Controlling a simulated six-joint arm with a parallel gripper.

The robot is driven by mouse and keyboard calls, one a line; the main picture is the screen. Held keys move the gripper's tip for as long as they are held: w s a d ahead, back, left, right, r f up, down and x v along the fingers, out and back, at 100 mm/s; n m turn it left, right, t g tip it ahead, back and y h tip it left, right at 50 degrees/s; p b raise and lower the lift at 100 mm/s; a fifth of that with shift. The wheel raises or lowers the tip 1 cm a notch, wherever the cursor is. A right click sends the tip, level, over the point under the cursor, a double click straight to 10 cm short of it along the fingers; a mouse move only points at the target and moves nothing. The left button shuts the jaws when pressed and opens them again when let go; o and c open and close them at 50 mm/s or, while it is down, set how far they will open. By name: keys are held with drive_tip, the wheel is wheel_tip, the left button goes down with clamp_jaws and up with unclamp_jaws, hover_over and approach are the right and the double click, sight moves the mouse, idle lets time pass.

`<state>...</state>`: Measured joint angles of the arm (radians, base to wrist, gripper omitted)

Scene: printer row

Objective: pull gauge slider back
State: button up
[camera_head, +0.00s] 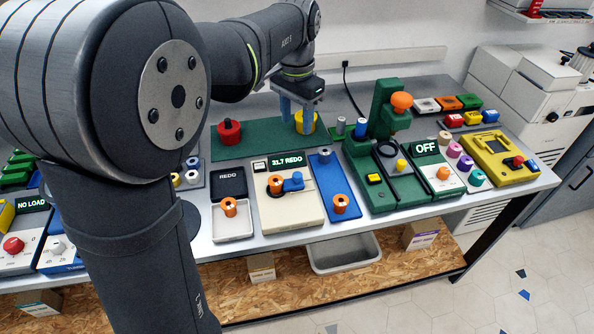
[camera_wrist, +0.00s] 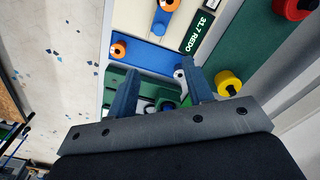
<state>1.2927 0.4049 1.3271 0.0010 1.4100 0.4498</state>
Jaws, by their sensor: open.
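The gauge (camera_head: 292,208) is a cream block with a dark display reading REDO beside a number, 31.7 in the wrist view (camera_wrist: 197,32). Its blue slider (camera_head: 294,183) sits on top, right beside an orange spool (camera_head: 275,184), seemingly against it. In the wrist view the slider (camera_wrist: 166,4) is cut by the top edge. My gripper (camera_head: 297,122) is open and empty, blue fingers pointing down behind the gauge, near a yellow spool (camera_head: 305,121). In the wrist view the fingers (camera_wrist: 161,82) are apart with nothing between them.
A blue plate (camera_head: 330,177) with an orange spool and a grey-white one stands right of the gauge. A white tray (camera_head: 232,222) with an orange spool is left. A red spool (camera_head: 229,131) stands on the green mat (camera_head: 262,141). A green machine (camera_head: 383,130) stands right. My arm hides the left.

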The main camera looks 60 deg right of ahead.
drive_tip(key=n, duration=0.2)
approach(297, 175)
wheel_tip(297, 175, down, 9)
drive_tip(key=shift+d+r, duration=0.1)
drive_tip(key=shift+r, duration=0.1)
idle(0.4)
